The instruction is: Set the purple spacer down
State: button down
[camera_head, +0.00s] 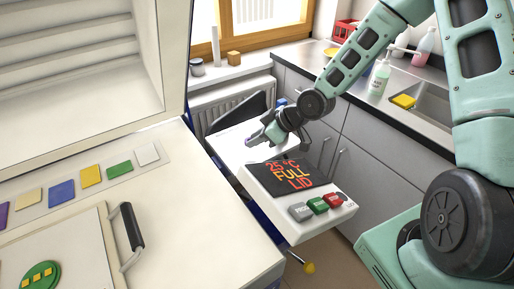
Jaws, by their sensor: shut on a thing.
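My gripper (262,136) is small in the view, above the pale surface behind the control box (297,216). Its jaws are shut on a small greyish-purple thing at the fingertips, which I take for the purple spacer. The spacer's outline is mostly hidden by the fingers and too small to make out. I cannot tell whether it touches the surface below it. The control box's dark display reads "25 °C FULL LID".
The kiln's large lid (175,60) stands open at left. A row of coloured tiles, including a blue tile (62,192), lies on its pale top, beside a black handle (132,226). The control box has grey, green and red buttons. A sink counter stands behind my arm.

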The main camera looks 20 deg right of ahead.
jog(key=shift+f, duration=1.95)
jog(key=shift+f, duration=0.15)
jog(key=c, duration=1.2)
grip_release()
